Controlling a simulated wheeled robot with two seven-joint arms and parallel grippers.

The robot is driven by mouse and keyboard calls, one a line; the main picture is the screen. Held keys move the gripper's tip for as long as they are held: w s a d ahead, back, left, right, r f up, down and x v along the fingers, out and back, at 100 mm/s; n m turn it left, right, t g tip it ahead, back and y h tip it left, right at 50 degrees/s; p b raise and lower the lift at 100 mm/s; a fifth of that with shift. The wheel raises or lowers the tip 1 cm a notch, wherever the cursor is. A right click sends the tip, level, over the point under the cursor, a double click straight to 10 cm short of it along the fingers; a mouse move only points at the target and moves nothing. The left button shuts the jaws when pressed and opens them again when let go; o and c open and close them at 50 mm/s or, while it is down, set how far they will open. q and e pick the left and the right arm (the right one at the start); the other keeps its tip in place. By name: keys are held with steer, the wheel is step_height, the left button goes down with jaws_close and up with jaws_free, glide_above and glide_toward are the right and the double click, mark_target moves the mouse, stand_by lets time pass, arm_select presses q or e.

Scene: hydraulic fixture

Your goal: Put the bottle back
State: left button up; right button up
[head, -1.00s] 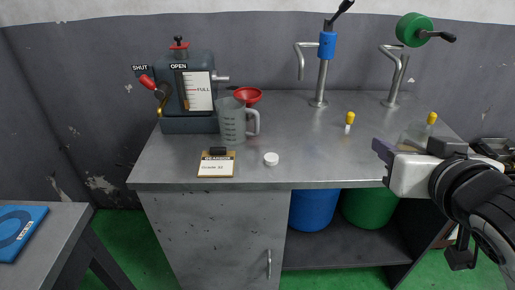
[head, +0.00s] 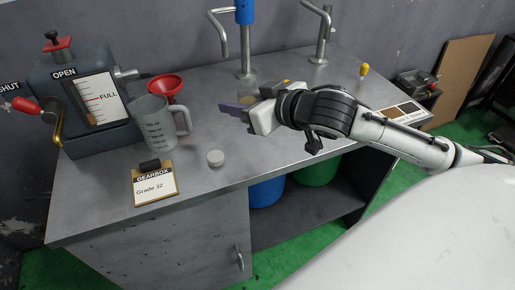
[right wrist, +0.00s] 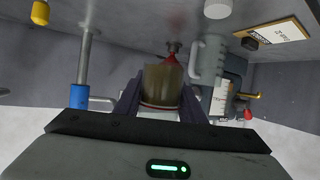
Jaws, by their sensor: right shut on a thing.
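My right gripper (head: 240,110) is shut on a translucent bottle (right wrist: 162,88) with amber-brown contents, seen between the fingers in the right wrist view. In the head view only a little of the bottle (head: 247,90) shows, behind the gripper and in front of the blue tap's post. Whether it touches the bench is hidden. A white round cap (head: 215,158) lies on the grey bench (head: 225,190), in front of the gripper and to its left. My left gripper is not in view.
A grey measuring jug (head: 158,128), a red funnel (head: 166,86) and the gearbox unit (head: 75,85) stand left of the gripper. The blue-handled tap (head: 245,45) and another tap (head: 322,35) rise behind. A yellow-topped item (head: 364,70) stands at right.

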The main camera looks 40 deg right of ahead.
mark_target(249, 145)
steer(key=f, duration=0.3)
steer(key=d+f+y, duration=0.1)
steer(key=f, duration=0.3)
steer(key=d+f+n+y+b, duration=0.1)
steer(key=f, duration=0.3)
steer(key=shift+s+f, duration=0.15)
steer(key=shift+f, duration=0.1)
steer(key=shift+f, duration=0.1)
steer(key=o, duration=1.2)
steer(key=shift+f, duration=0.1)
steer(key=shift+s+d+r, duration=0.1)
steer(key=shift+r, duration=0.1)
steer(key=shift+p+v, duration=1.45)
steer(key=shift+v, duration=4.45)
steer(key=shift+r, duration=0.15)
